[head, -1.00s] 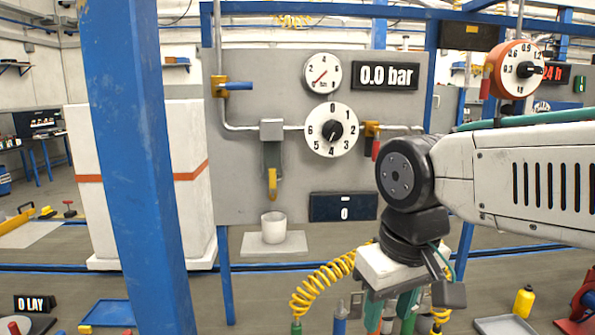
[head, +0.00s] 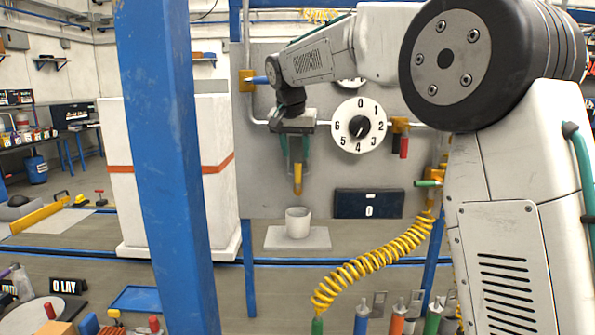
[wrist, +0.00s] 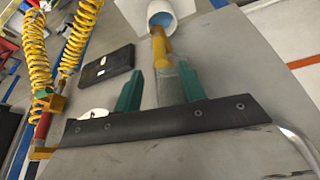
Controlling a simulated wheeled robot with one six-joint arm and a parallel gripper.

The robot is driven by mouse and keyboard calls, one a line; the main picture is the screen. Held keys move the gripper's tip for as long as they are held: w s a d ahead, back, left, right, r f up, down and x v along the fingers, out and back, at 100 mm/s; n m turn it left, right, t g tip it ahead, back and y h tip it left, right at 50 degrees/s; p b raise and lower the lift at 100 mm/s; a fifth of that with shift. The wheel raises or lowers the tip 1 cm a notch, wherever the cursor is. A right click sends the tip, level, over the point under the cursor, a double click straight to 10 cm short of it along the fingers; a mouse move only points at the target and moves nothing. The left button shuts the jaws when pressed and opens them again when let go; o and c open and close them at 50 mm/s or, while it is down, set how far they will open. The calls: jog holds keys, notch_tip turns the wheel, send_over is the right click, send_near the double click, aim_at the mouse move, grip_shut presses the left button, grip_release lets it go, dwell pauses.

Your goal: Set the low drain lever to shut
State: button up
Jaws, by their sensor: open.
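A lever with a green handle (head: 427,183) on a yellow valve body sits low at the panel's right side, its handle pointing left, roughly level. It seems the lowest lever; no label is readable. In the wrist view the green handle (wrist: 41,93) is small at the left. My gripper (head: 294,161) is away to its left, pointing down in front of the grey dispenser with a yellow spout (head: 298,180). In the wrist view my gripper (wrist: 158,72) has its teal fingers apart, one on either side of the dispenser in the picture. Contact cannot be told.
A red lever (head: 404,147) hangs above the green one, and a blue lever (head: 257,79) is at upper left. A white cup (head: 298,222) stands below the spout. A yellow coiled hose (head: 375,260) and a blue post (head: 160,160) are nearer.

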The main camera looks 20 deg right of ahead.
aim_at(297, 162)
jog(key=x, duration=0.7)
jog(key=shift+f, duration=0.2)
jog(key=shift+d, duration=0.1)
grip_shut()
